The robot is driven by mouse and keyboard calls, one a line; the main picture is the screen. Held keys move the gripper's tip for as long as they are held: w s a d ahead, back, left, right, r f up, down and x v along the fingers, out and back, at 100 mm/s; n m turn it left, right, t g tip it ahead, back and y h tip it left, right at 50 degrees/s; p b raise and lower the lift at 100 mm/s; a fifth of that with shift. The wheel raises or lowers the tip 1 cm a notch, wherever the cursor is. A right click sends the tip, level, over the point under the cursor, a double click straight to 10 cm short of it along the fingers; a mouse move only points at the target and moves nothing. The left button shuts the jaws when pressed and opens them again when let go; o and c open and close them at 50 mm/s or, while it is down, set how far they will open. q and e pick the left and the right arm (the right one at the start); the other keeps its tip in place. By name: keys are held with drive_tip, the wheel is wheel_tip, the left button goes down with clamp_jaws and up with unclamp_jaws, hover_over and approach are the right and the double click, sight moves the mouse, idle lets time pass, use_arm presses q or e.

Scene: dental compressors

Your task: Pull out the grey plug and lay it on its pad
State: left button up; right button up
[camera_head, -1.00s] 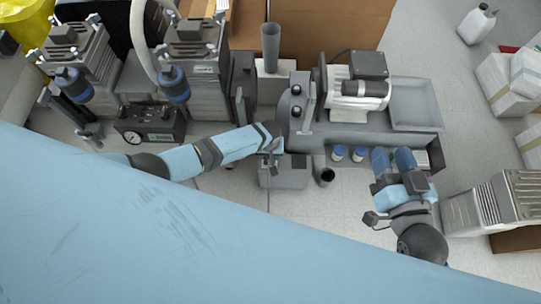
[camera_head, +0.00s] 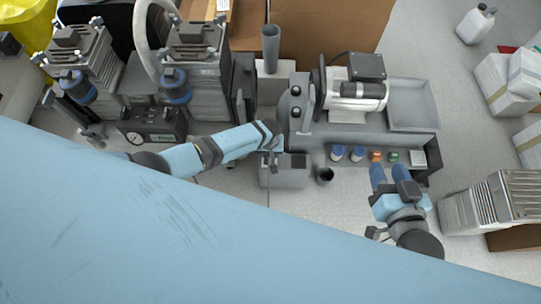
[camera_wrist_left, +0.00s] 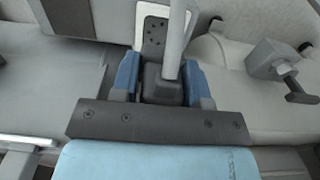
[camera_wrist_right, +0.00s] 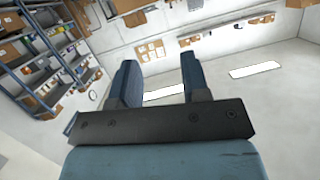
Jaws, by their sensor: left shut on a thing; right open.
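My left gripper (camera_head: 270,150) is over the grey box near the centre of the head view. In the left wrist view its blue fingers (camera_wrist_left: 163,88) are shut on the grey plug (camera_wrist_left: 162,90), a dark grey block with a pale cord rising from it. I cannot tell whether the plug still touches a socket. In the head view the plug is too small to make out clearly. I cannot pick out its pad for sure. My right gripper (camera_head: 391,180) is open and empty, below the row of coloured caps.
The grey box (camera_head: 287,178) stands below the compressor (camera_head: 358,95). A black cup (camera_head: 325,176) is beside it. Blue, orange (camera_head: 376,156) and green caps line the unit's front ledge. A gauge box (camera_head: 152,125) is at left. Bare floor (camera_head: 310,215) shows in front.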

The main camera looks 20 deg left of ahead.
use_arm(q)
drive_tip(key=shift+r, duration=0.25)
drive_tip(key=shift+r+p, duration=0.25)
drive_tip(key=shift+p, duration=0.2)
use_arm(e)
drive_tip(key=shift+s+d+f+g+h, duration=0.2)
drive_tip(key=shift+s+d+f+g, duration=0.1)
drive_tip(key=shift+f, duration=0.25)
drive_tip(key=shift+s+d+f+g+h, duration=0.2)
drive_tip(key=shift+f+g, duration=0.1)
drive_tip(key=shift+f, duration=0.25)
drive_tip(key=shift+r, duration=0.1)
